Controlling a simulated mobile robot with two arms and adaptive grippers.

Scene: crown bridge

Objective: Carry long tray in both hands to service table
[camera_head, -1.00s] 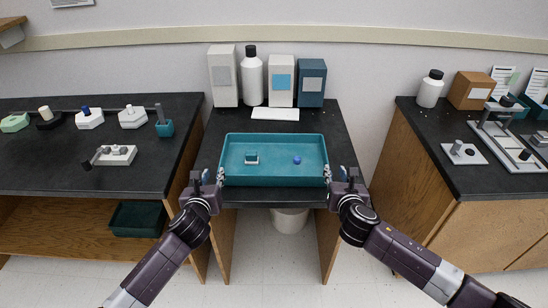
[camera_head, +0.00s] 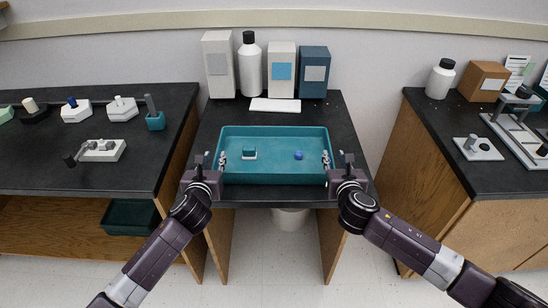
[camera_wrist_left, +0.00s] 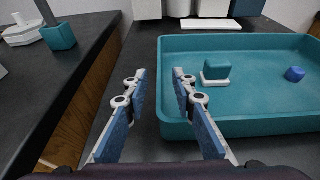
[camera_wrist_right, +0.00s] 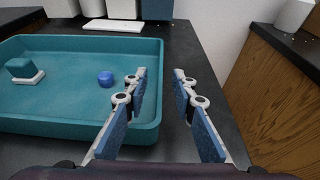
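A long teal tray (camera_head: 275,178) lies on the black top of the middle table (camera_head: 207,135). A small block with a teal top and white base (camera_head: 249,153) and a blue round piece (camera_head: 298,155) lie in it. My left gripper (camera_head: 211,160) is at the tray's left end, with one finger outside and one over the inside of the wall; the left wrist view shows its fingers apart (camera_wrist_left: 160,90). My right gripper (camera_head: 335,160) is likewise at the right end, its fingers apart in the right wrist view (camera_wrist_right: 160,90). Contact with the walls cannot be told.
Boxes (camera_head: 283,75) and a white bottle (camera_head: 250,70) stand behind the tray, with a white flat piece (camera_head: 275,105) before them. The left counter (camera_head: 120,175) and right counter (camera_head: 450,160) hold lab items. A dark green bin (camera_head: 130,215) sits below the left counter.

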